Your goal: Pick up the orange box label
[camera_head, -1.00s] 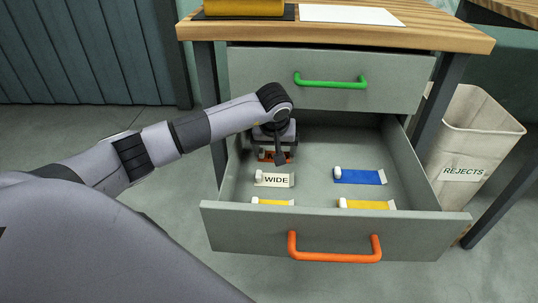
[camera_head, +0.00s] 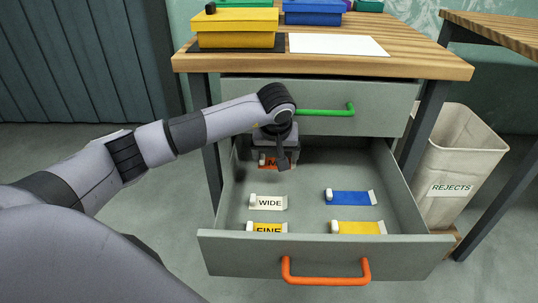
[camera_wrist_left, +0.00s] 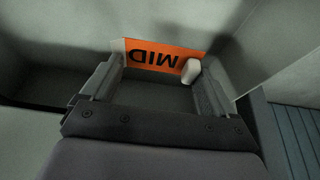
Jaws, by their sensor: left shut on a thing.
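The orange box label (camera_head: 265,161), marked MID, is at the back left of the open drawer (camera_head: 305,212). In the left wrist view the orange label (camera_wrist_left: 153,56) shows its text upside down, with a white knob (camera_wrist_left: 191,71) at one end. My left gripper (camera_head: 274,160) is shut on it. In the wrist view the left gripper's fingers (camera_wrist_left: 157,78) stand at either side of the label. The label appears held a little above the drawer floor. My arm and gripper partly hide it in the head view.
A white WIDE label (camera_head: 270,202), a yellow FINE label (camera_head: 268,228), a blue label (camera_head: 348,197) and another yellow label (camera_head: 358,227) lie in the drawer. The closed upper drawer (camera_head: 385,105) overhangs its back. A REJECTS bin (camera_head: 455,165) stands right.

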